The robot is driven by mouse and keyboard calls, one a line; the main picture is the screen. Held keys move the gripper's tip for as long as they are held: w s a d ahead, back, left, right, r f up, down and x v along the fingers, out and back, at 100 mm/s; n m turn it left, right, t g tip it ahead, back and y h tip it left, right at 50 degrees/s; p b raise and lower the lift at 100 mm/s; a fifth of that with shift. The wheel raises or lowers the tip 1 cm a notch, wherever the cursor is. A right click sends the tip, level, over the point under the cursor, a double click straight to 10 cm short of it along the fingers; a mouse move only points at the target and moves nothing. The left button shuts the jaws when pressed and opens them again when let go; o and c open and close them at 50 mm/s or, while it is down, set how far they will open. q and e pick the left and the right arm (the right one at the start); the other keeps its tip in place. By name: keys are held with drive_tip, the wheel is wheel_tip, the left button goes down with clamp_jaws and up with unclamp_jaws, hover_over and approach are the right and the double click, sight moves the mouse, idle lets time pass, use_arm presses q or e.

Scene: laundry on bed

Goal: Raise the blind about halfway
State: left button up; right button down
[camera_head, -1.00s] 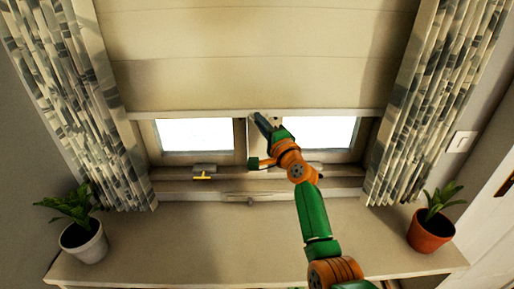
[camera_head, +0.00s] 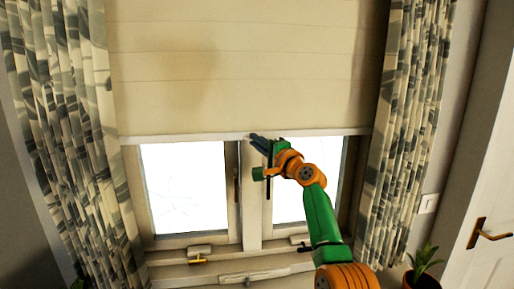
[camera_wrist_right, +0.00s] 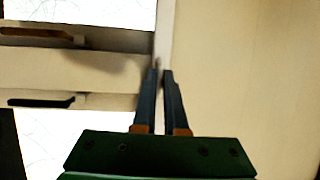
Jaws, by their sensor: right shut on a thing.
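The cream blind (camera_head: 240,70) hangs over the upper part of the window, with its pale bottom bar (camera_head: 190,137) level across the frame. Below the bar the two window panes (camera_head: 185,190) are uncovered. My right gripper (camera_head: 256,140) is at the middle of the bottom bar, its dark fingers shut on it. In the right wrist view the two fingers (camera_wrist_right: 160,80) close on the edge of the bar (camera_wrist_right: 163,40), with the blind's fabric (camera_wrist_right: 240,70) to the right. My left gripper is not in view.
Patterned curtains hang at the left (camera_head: 75,130) and right (camera_head: 405,130) of the window. A window latch (camera_head: 199,252) sits at the lower frame. A potted plant (camera_head: 423,265) stands at lower right, near a door with a handle (camera_head: 490,234).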

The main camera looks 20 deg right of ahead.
drive_tip(key=c, duration=1)
unclamp_jaws()
drive_tip(key=shift+o, duration=0.2)
drive_tip(key=s+b, duration=0.6)
drive_tip(key=s, duration=0.1)
drive_tip(key=shift+d+f, duration=0.4)
drive_tip(key=shift+f, duration=0.05)
